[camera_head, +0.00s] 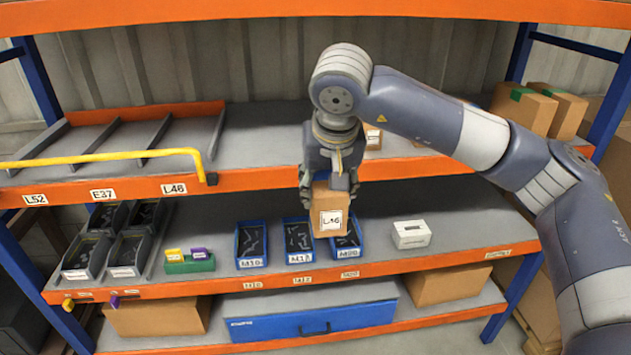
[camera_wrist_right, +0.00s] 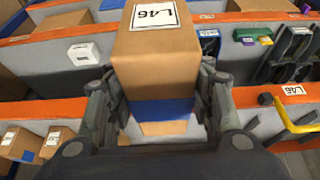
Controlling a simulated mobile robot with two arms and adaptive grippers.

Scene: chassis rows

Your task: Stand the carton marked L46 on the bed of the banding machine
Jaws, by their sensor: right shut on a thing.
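The brown carton marked L46 (camera_head: 322,201) is held upright in front of the shelf rack, with its white label facing out. My right gripper (camera_head: 330,183) is shut on it from above in the head view. In the right wrist view the carton (camera_wrist_right: 155,65) fills the space between the two fingers of the gripper (camera_wrist_right: 157,98). The carton hides part of the blue bins behind it. My left gripper is in neither view. I cannot make out a banding machine in either view.
The upper shelf (camera_head: 255,145) has lanes labelled L52, E37 and L46 and a yellow bar (camera_head: 110,157). Blue bins (camera_head: 251,243), grey bins (camera_head: 87,257), a green holder (camera_head: 190,264) and a white box (camera_head: 411,234) stand on the middle shelf. Cartons (camera_head: 524,107) stand at the upper right.

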